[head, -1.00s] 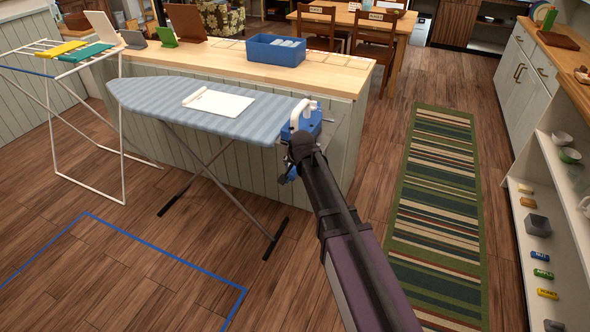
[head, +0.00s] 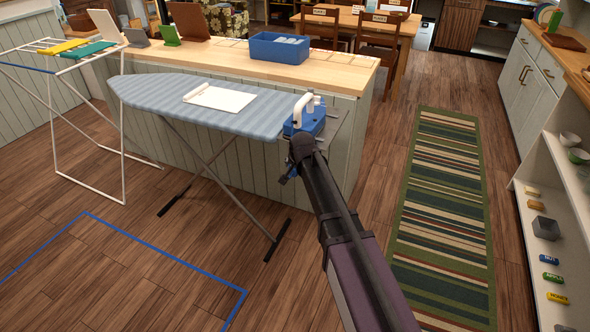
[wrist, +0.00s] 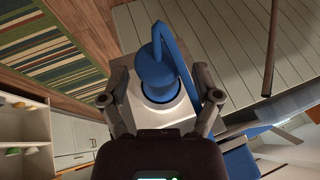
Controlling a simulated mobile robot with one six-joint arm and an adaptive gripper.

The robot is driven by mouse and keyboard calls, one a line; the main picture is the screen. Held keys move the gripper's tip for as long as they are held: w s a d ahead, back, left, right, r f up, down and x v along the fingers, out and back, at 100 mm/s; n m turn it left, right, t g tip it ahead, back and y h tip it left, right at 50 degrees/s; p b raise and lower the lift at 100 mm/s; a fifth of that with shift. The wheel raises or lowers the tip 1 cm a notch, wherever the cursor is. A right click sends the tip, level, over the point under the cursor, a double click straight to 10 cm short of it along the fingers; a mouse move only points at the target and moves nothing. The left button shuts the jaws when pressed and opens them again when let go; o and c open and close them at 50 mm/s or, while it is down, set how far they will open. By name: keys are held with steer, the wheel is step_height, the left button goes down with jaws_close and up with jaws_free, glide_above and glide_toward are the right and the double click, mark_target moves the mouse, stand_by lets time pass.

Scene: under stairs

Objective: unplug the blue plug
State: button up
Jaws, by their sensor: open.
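The blue plug (wrist: 160,72) sits in a pale socket plate (wrist: 135,113) in the wrist view. Its blue cord (wrist: 178,45) loops up and back down to the right. My gripper (wrist: 161,84) is open, with one finger on each side of the plug; I cannot tell whether either finger touches it. In the head view my gripper (head: 300,150) is at the right end of the ironing board, by the counter's end panel. My arm and the iron hide the plug there.
A blue iron with a white handle (head: 307,113) stands close beside my gripper. The striped ironing board (head: 150,98) lies along the wooden counter (head: 215,57). A striped rug (head: 442,210) and open floor lie right. Shelves (head: 545,205) stand further right.

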mark_target(292, 174)
steer(key=shift+c, duration=0.2)
jaws_close()
steer(key=c, duration=0.8)
jaws_free()
steer(key=shift+c, duration=0.2)
jaws_close()
steer(key=shift+s+a, duration=0.1)
steer(key=shift+s, duration=0.15)
steer(key=shift+s+a, duration=0.1)
steer(key=shift+s, duration=0.2)
steer(key=shift+s+a, duration=0.2)
steer(key=shift+s, duration=0.35)
steer(key=shift+s+a, duration=0.2)
steer(key=shift+s, duration=0.35)
steer(key=shift+s+a, duration=0.3)
steer(key=shift+s, duration=0.6)
steer(key=shift+s+a, duration=0.35)
steer(key=shift+s, duration=0.55)
steer(key=shift+s+a, duration=0.3)
steer(key=shift+s, duration=0.6)
